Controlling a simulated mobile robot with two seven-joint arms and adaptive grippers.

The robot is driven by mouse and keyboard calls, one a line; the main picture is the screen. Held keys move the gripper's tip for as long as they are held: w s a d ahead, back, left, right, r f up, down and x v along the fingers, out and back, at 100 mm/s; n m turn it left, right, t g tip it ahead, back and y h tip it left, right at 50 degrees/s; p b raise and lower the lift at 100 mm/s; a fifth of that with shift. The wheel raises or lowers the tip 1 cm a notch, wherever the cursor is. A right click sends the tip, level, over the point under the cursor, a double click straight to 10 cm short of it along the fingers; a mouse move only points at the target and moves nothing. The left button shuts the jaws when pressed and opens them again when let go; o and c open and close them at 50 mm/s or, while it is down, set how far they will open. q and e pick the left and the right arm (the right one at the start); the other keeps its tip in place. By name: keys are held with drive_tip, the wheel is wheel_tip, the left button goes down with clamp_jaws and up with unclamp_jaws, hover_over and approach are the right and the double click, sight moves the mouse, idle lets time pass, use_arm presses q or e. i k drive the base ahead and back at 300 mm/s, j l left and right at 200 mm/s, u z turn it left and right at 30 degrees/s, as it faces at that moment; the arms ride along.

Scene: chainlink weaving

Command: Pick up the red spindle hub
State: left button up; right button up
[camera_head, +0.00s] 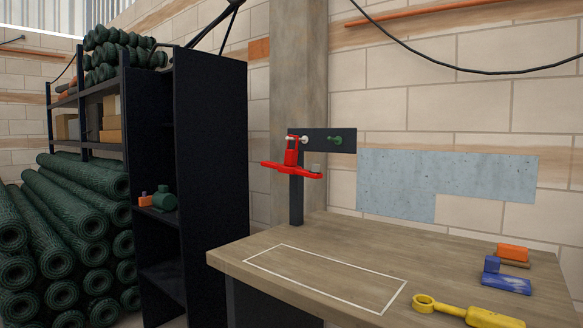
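A red part with a flat arm and an upright neck, which looks like the spindle hub (291,167), hangs at a pale peg on a dark bracket (322,138). The bracket stands on a dark post at the back left of the wooden workbench. A small grey-green knob sits at the red part's right end. The red part is above the bench top, clear of it. Neither of my grippers is in view.
The workbench (350,247) bears a white outlined rectangle, empty inside. A yellow tool (470,313), a blue block (505,284) and an orange block (513,252) lie at its right. A dark shelf cabinet (212,150) and green mesh rolls (75,215) stand left.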

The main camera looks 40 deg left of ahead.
sight(290, 166)
drive_tip(key=j+z, duration=0.3)
drive_tip(key=j, duration=1.05)
